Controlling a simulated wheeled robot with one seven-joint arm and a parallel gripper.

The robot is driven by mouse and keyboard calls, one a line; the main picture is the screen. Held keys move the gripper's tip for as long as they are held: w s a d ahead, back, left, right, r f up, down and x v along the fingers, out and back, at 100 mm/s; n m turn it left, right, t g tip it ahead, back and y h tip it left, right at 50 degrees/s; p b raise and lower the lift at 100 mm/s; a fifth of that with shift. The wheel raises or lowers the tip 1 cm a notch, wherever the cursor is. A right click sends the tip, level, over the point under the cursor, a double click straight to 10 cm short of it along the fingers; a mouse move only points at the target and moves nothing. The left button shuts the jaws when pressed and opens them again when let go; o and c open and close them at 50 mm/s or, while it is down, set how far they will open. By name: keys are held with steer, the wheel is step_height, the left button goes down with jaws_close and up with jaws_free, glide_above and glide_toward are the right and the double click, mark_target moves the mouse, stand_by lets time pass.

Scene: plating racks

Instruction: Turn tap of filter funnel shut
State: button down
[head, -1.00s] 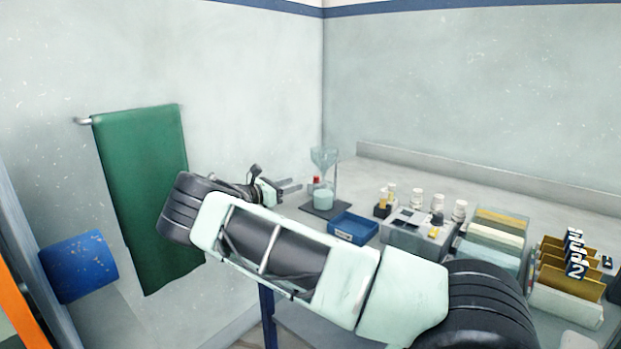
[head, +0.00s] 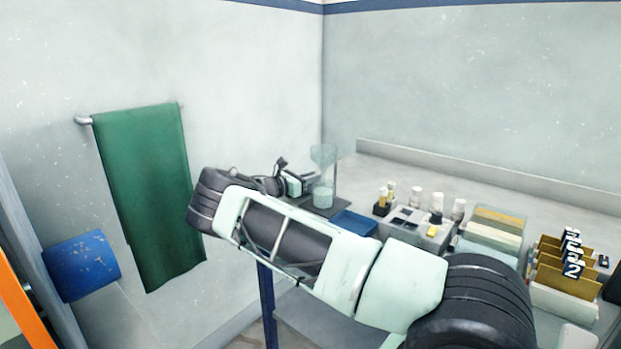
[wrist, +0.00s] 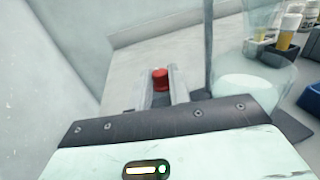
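The filter funnel (head: 323,154) is a clear glass cone on a stand, above a glass vessel (head: 323,197) with pale contents. In the wrist view, part of this glassware (wrist: 250,88) shows at the right, beside the upright rod (wrist: 208,45). A red knob (wrist: 160,78), apparently the tap, shows at the fingertips, between the two fingers in the picture. My gripper (wrist: 161,80) is open, with a finger on each side of the knob; I cannot tell whether they touch it. In the head view, my gripper (head: 306,183) is at the funnel's left and hides the knob.
A blue tray (head: 355,224) lies in front of the stand's dark base (head: 327,209). A grey rack (head: 420,232) with several white-capped bottles stands to the right. A green towel (head: 150,200) hangs on the left wall. The counter behind the bottles is clear.

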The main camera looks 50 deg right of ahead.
steer(key=shift+s+r+n+t+p, duration=0.1)
steer(key=shift+r+n+t+p, duration=0.05)
steer(key=shift+n+t+p, duration=0.5)
steer(key=shift+t, duration=0.65)
steer(key=c, duration=1.3)
jaws_free()
steer(key=shift+a, duration=0.1)
steer(key=a, duration=0.5)
steer(key=a+b, duration=0.1)
steer(key=a, duration=0.5)
steer(key=a+b, duration=0.1)
steer(key=a, duration=0.5)
steer(key=shift+w+a, duration=0.15)
steer(key=shift+w, duration=0.15)
